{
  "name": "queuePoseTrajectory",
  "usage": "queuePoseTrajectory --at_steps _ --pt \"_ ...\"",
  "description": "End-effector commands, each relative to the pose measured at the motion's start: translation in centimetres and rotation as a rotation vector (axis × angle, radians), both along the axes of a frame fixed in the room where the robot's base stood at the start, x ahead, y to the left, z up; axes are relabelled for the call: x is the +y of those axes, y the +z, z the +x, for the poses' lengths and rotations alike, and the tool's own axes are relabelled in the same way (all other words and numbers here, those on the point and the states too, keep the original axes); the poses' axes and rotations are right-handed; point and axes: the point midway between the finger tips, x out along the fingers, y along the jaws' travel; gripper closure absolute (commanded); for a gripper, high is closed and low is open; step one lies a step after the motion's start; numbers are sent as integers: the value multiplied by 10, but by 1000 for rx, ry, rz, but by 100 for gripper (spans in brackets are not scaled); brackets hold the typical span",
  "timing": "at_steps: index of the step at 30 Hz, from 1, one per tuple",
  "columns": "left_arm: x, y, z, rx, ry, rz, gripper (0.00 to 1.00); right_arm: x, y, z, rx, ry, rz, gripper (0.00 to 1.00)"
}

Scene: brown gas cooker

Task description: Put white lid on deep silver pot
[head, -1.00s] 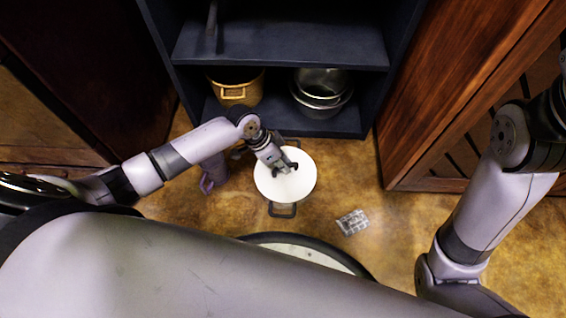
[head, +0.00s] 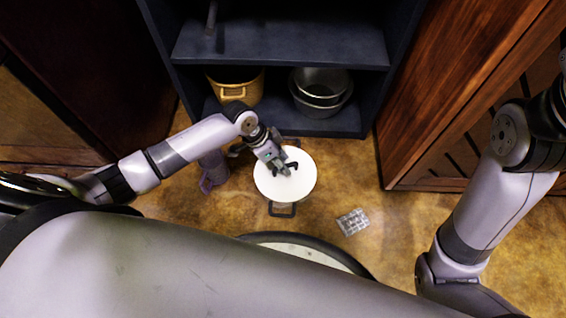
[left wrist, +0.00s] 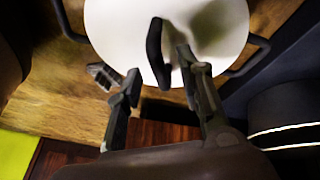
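The white lid (head: 300,185) lies flat above the floor, with dark loop handles sticking out beyond its edge. It covers whatever is beneath, so I cannot see the body of a deep silver pot there. The lid also shows in the left wrist view (left wrist: 115,25), with an upright black handle (left wrist: 155,45) on it. My left gripper (head: 284,169) is over the lid's middle. In the left wrist view its fingers (left wrist: 158,62) are spread apart, with the lid's handle between or just beyond the tips; I see no firm grip. My right gripper is out of view.
A dark shelf unit (head: 280,45) stands behind, with a yellow pot (head: 235,90) and stacked silver pots (head: 322,105) on its lower shelf. A purple jug-like item (head: 213,170) stands left of the lid. A small patterned packet (head: 353,221) lies on the floor at right.

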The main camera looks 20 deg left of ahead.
Motion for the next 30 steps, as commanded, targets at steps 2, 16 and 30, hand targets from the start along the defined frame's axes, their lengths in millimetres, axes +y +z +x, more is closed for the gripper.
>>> queuePoseTrajectory --at_steps 2,16,30 --pt "7 13 -1 -4 -1 1 65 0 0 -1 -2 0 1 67" --pt "42 92 -9 -2 0 1 65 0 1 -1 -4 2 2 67" --pt "45 99 -11 -2 0 0 65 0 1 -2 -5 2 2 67"
